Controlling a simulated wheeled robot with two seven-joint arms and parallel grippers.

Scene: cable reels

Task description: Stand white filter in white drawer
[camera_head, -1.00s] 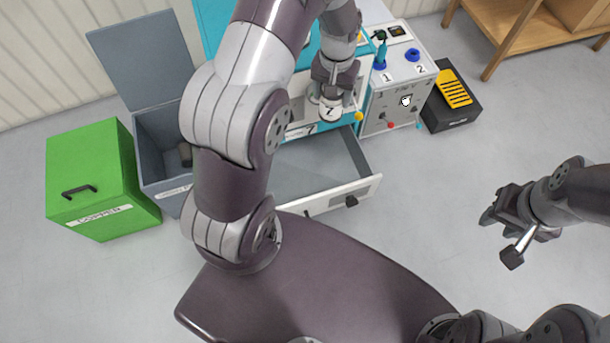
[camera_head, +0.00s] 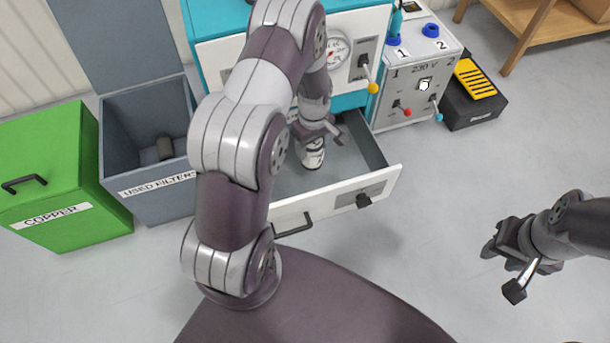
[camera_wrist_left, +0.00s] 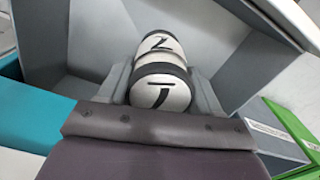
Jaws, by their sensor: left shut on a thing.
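The white filter (camera_head: 312,155), a white cylinder with dark bands, is in my left gripper (camera_head: 318,134). In the left wrist view the filter (camera_wrist_left: 160,80) shows a 2 and a 1 and sits between the fingers. My left gripper is shut on it, inside the open white drawer (camera_head: 290,212), over its grey floor. The filter looks nearly upright; I cannot tell whether its lower end touches the floor.
A grey used-filters bin (camera_head: 150,205) with its lid up holds a dark cylinder (camera_head: 164,148). A green copper box (camera_head: 60,180) stands left of it. A switch panel (camera_head: 415,85) and a black-and-yellow box (camera_head: 472,95) stand right of the drawer. The floor at right is clear.

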